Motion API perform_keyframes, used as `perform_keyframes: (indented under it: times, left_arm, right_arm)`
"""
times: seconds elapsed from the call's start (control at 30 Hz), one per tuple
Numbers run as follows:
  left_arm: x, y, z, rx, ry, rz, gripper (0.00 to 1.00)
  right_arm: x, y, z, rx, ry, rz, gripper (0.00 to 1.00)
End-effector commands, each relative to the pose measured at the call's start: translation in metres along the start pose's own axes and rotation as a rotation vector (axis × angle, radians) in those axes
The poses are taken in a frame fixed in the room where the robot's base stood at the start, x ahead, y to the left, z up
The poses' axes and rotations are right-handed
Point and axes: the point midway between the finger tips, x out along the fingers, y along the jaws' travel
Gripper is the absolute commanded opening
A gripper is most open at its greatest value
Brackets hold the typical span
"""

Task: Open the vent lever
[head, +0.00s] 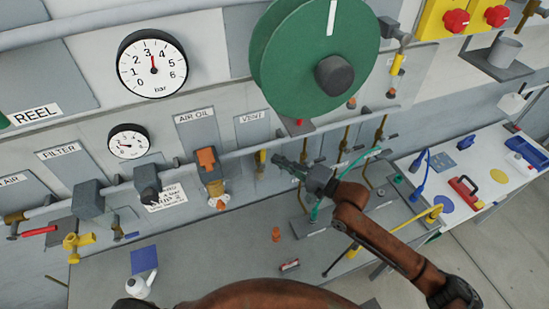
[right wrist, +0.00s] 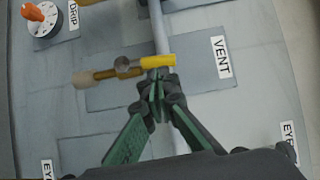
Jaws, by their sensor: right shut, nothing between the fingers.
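The vent lever (head: 261,157) is a small yellow handle on a brass valve under the VENT label (head: 252,118). In the right wrist view the yellow lever (right wrist: 147,62) lies crosswise over the grey pipe, with the brass valve body (right wrist: 100,76) to its left and the VENT label (right wrist: 221,57) to its right. My right gripper (head: 277,158) is shut and empty, its green fingers pointing at the lever from the right. In the right wrist view its fingertips (right wrist: 155,82) are right at the lever's lower edge; I cannot tell whether they touch. My left gripper is out of view.
A large green wheel (head: 318,50) hangs above the gripper. The grey pipe (head: 230,150) runs along the panel. Brass hose lines (head: 341,155) hang to the right.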

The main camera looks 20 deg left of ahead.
Motion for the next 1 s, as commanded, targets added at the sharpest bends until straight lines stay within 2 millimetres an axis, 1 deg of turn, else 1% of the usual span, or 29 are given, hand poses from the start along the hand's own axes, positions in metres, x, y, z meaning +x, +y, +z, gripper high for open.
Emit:
perform_keyframes:
  times: [0.03,0.2,0.3,0.4,0.6,1.0]
  left_arm:
    - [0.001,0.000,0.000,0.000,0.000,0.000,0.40]
    - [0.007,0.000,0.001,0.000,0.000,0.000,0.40]
    - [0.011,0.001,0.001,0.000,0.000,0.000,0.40]
    - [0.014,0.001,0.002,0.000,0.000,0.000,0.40]
    - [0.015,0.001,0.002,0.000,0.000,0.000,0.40]
    - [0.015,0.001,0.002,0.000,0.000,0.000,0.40]
  right_arm:
    - [-0.011,0.002,-0.002,-0.003,0.000,0.002,0.00]
    - [-0.041,0.006,-0.003,-0.002,-0.003,0.001,0.00]
    - [-0.056,0.008,-0.004,-0.002,-0.003,0.002,0.00]
    - [-0.066,0.008,-0.005,-0.002,-0.002,0.001,0.00]
    - [-0.074,0.007,-0.006,-0.001,0.002,-0.001,0.00]
    - [-0.074,0.007,-0.006,-0.001,0.001,-0.001,0.00]
